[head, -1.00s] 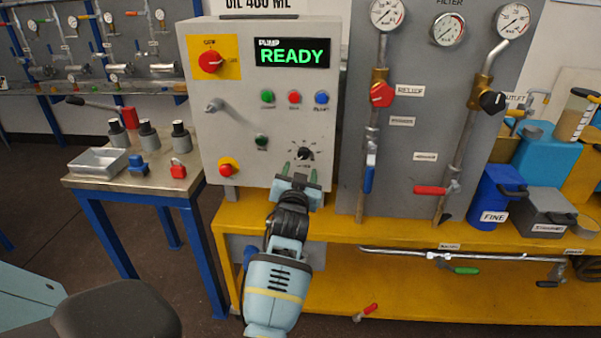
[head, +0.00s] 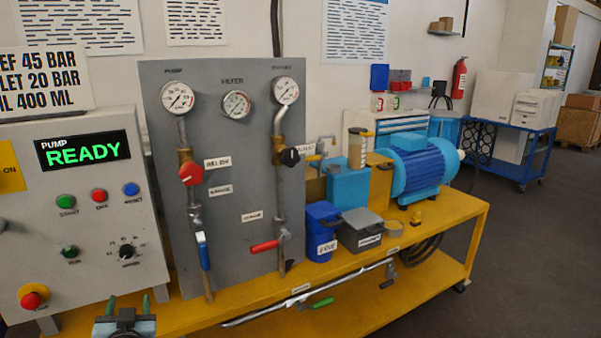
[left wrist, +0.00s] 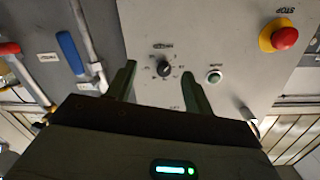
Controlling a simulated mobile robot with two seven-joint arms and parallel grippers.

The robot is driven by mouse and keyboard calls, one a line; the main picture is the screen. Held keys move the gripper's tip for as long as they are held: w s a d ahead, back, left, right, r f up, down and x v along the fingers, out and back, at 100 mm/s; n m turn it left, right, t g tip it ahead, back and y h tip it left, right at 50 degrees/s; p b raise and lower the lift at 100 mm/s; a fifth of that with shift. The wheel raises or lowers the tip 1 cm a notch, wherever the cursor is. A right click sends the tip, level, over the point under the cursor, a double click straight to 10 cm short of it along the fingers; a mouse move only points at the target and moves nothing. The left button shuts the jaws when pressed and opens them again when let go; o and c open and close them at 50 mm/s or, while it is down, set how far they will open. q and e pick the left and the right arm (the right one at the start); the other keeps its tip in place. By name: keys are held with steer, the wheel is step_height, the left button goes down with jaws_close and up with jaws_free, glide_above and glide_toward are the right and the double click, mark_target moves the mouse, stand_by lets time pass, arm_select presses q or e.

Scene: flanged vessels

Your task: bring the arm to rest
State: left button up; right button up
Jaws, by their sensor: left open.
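My left gripper (head: 128,308) is at the lower left of the head view, in front of the lower part of the pump control box (head: 85,215). Only its fingers and the front of its body show there. In the left wrist view its two green fingers (left wrist: 160,88) stand apart with nothing between them. The black selector knob (left wrist: 164,69) on the box shows between and beyond the fingertips; it also shows in the head view (head: 127,251). My right gripper is not in view.
The grey gauge panel (head: 235,195) stands right of the box on the yellow bench (head: 440,222). Blue bin (head: 322,230), grey bin (head: 360,228) and blue motor (head: 420,170) stand further right. A red emergency button (head: 33,296) is on the box. Floor (head: 535,260) at right is clear.

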arm_select(q)
steer(key=s+d+f+m+g+h+p, duration=0.1)
steer(key=s+d+f+m+h+p, duration=0.3)
steer(key=s+f, duration=0.6)
steer(key=s+d+f+g+h, duration=0.2)
steer(key=s+d, duration=0.3)
steer(key=s, duration=0.6)
steer(key=s+d+f+g+h+p, duration=0.1)
steer(key=s+d+f, duration=0.3)
steer(key=s, duration=0.7)
steer(key=s+d+f+g+h+p, duration=0.1)
steer(key=s+d+f+g+h, duration=0.1)
steer(key=s+d, duration=0.4)
steer(key=s, duration=0.5)
steer(key=shift+d+f+g+h, duration=0.2)
steer(key=shift+f+g+h, duration=0.1)
steer(key=shift+f+h, duration=0.1)
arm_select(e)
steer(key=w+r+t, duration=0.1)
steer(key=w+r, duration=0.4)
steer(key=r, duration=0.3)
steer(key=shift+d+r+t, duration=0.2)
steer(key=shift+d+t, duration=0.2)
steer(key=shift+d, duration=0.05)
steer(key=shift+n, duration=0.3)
